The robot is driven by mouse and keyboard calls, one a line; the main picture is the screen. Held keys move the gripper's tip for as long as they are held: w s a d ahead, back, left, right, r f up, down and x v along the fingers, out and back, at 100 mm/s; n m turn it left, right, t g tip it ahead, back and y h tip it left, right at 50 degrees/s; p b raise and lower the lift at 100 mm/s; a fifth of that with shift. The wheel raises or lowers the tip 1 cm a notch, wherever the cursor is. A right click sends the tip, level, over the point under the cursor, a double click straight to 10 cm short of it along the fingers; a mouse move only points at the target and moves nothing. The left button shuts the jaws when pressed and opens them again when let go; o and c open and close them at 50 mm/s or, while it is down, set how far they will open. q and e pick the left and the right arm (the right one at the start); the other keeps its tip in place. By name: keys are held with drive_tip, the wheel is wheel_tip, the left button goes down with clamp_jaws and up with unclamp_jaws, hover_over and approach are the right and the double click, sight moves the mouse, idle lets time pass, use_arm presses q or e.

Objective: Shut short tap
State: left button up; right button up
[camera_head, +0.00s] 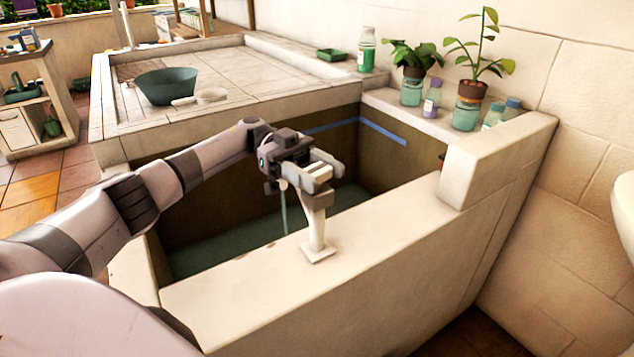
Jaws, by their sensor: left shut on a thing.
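The short tap (316,228) is a pale post on a square foot, standing upright on the near wall of the basin (400,240). A thin greenish stream of water (284,210) falls beside it into the basin. My left gripper (318,176) is at the top of the tap, shut on its handle. The gripper hides most of the handle and the spout, so I cannot tell how far the handle is turned. My right gripper is not in view.
Greenish water (225,250) lies in the basin. A raised tiled ledge behind holds a green bowl (167,86) and a white brush (200,97). Bottles and potted plants (470,105) stand along the back right ledge. The near wall right of the tap is clear.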

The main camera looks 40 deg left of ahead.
sight(318, 168)
use_arm(q)
drive_tip(key=shift+m+g+b, duration=0.35)
drive_tip(key=shift+m+g, duration=0.05)
drive_tip(key=shift+g, duration=0.2)
drive_tip(key=o, duration=1)
drive_tip(key=shift+c, duration=0.2)
drive_tip(key=shift+r, duration=0.15)
wheel_tip(318, 168, up, 20)
drive_tip(key=p, duration=0.3)
